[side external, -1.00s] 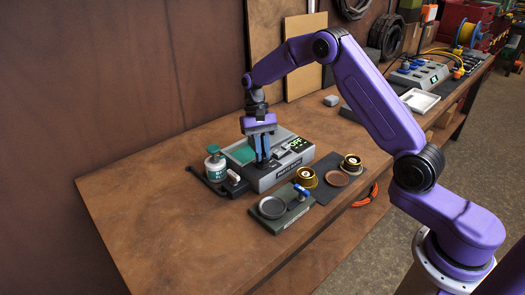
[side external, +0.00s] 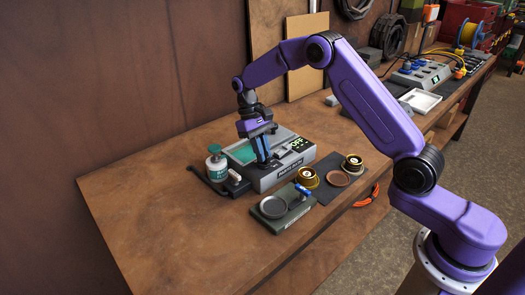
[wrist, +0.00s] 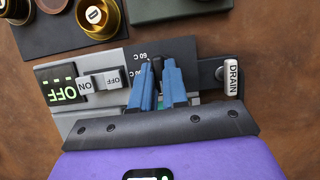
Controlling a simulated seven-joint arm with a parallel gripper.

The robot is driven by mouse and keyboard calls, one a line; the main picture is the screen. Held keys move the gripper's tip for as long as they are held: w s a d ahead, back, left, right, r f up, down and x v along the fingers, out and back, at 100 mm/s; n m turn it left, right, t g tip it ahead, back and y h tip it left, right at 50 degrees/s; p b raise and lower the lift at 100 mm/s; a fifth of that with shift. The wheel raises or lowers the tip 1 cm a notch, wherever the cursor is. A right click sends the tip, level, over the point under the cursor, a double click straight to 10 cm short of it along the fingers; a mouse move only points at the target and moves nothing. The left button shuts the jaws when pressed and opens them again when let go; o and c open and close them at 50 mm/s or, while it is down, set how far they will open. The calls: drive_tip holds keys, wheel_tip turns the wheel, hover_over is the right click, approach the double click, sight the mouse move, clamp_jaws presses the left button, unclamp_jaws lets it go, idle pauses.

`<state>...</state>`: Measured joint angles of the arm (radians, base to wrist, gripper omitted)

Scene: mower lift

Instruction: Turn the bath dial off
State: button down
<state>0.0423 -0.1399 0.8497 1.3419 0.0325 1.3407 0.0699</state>
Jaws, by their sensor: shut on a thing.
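The grey parts bath (side external: 284,176) stands on the bench, with a lit green OFF display (side external: 298,144). The display also shows in the wrist view (wrist: 62,94). My gripper (side external: 265,162) is down at the bath's control panel, tilted in the side view. In the wrist view its blue fingers (wrist: 158,72) are shut on the dark dial (wrist: 157,66), which they mostly hide. Temperature marks, one reading 60 C, are beside the dial. The dial's pointer setting cannot be read.
A rocker switch marked ON and OFF (wrist: 100,82) is left of my fingers; a DRAIN handle (wrist: 231,77) is to the right. A green-labelled bottle (side external: 216,164), a dark tray with a round dish (side external: 273,206) and brass cups (side external: 307,178) stand close by. The front-left bench is clear.

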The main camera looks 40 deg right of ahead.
drive_tip(key=shift+f, duration=0.2)
drive_tip(key=c, duration=1.1)
unclamp_jaws()
drive_tip(key=shift+c, duration=0.2)
drive_tip(key=shift+r, duration=0.15)
drive_tip(key=v, duration=1.1)
drive_tip(key=shift+w+r, duration=0.25)
drive_tip(key=shift+r, duration=0.1)
drive_tip(key=shift+a, duration=0.15)
